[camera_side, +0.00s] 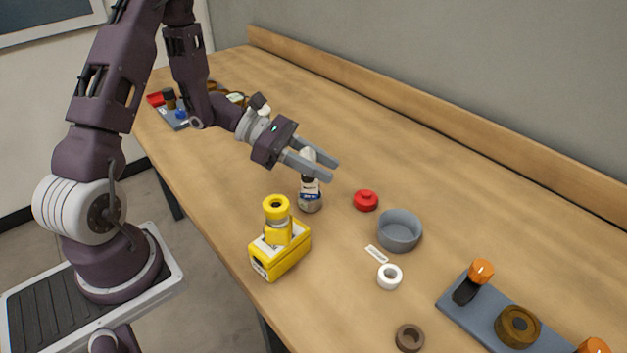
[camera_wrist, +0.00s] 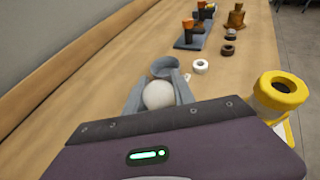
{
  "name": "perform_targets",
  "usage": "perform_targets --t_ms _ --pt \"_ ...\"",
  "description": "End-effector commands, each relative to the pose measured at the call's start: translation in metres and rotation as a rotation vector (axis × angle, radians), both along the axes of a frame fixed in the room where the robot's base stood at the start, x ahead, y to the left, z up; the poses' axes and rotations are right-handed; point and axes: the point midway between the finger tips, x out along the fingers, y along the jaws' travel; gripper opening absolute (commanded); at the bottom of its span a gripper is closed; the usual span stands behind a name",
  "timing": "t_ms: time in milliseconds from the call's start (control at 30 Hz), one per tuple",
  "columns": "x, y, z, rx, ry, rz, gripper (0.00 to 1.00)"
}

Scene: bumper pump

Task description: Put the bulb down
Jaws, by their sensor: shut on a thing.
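My gripper (camera_side: 329,170) is shut on the bulb, whose pale top (camera_side: 308,154) shows between the fingers in the side view. In the wrist view the bulb (camera_wrist: 158,95) is a round whitish ball between the fingers of my gripper (camera_wrist: 160,84). Directly below the fingers is a body with a dark and white label (camera_side: 309,190) and a grey, rounded base close to the table. The fingers hide the join, so I cannot tell whether this body and the bulb are one piece. I cannot tell whether its base touches the table.
A yellow device (camera_side: 281,248) stands in front, to the left. A red knob-like piece (camera_side: 366,200), a grey bowl (camera_side: 399,232), a white ring (camera_side: 390,283) and a brown ring (camera_side: 409,338) lie to the right. A blue-grey board (camera_side: 455,309) holds orange-topped parts. The table (camera_side: 450,200) behind is clear.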

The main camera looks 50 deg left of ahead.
Motion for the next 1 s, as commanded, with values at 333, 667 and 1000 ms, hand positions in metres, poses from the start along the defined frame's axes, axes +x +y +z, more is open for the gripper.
perform_targets --t_ms 333,667,1000 --pt "-0.049 -0.157 -0.012 -0.015 -0.006 -0.636 0.0" --pt "-0.121 -0.235 -0.028 0.008 0.0 -1.083 0.0" --pt "-0.126 -0.238 -0.064 0.01 0.003 -1.107 0.0"
